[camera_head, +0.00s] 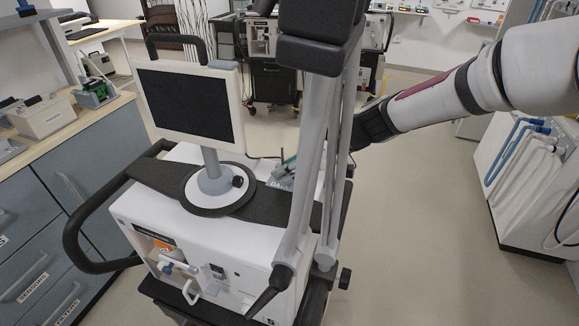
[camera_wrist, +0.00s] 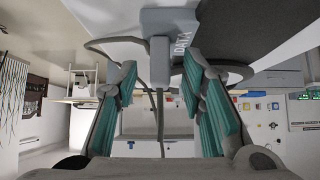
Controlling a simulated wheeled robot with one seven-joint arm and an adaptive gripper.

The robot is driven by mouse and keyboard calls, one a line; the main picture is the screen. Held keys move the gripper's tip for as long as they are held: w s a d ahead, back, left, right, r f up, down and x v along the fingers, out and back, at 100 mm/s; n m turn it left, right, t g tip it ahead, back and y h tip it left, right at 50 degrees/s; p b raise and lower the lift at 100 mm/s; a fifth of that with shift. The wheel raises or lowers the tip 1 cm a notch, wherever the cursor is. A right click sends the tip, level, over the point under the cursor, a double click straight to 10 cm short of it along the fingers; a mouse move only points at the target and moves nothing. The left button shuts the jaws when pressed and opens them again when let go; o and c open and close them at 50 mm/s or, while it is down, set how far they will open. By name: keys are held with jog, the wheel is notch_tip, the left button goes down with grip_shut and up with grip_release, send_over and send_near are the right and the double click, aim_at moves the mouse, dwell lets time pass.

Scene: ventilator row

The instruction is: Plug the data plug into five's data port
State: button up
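A grey block marked DATA (camera_wrist: 170,20) lies on the ventilator's top, and part of it shows in the head view (camera_head: 279,184). A smaller grey piece (camera_wrist: 159,62), apparently the data plug, joins it, with a dark cable trailing from it. My gripper (camera_wrist: 160,66) is open, with its teal-padded fingers on either side of the small piece and visible gaps. In the head view my gripper (camera_head: 286,168) is partly hidden behind a ventilator post. The white ventilator (camera_head: 200,250) has several fittings on its front; I cannot tell which is the data port.
A monitor (camera_head: 190,103) stands on the ventilator's top, left of my gripper. A tall grey post with a black head (camera_head: 312,50) rises close by. A black handle (camera_head: 75,235) sticks out left. Drawers (camera_head: 60,200) stand left; open floor (camera_head: 420,230) lies right.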

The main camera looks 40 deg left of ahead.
jog(key=shift+r, duration=0.1)
jog(key=v, duration=1.1)
jog(key=s+d+r+m+t+h, duration=0.1)
jog(key=d+r+m+t+h, duration=0.15)
jog(key=d, duration=0.55)
jog(key=s+d+r+m+t+h, duration=0.1)
jog(key=d+r+m, duration=0.2)
jog(key=d, duration=0.6)
jog(key=s+d+m+t+h, duration=0.1)
jog(key=s+d+m, duration=0.4)
jog(key=d, duration=0.4)
jog(key=s+d+r+m+t+h, duration=0.1)
jog(key=s+d+m+h, duration=0.1)
jog(key=s+d+m, duration=0.3)
jog(key=s+d+r+m+t+h, duration=0.1)
jog(key=s+d+m, duration=0.5)
jog(key=d, duration=0.8)
jog(key=shift+s+t+h, duration=0.35)
jog(key=shift+s+h, duration=0.4)
jog(key=shift+s, duration=0.4)
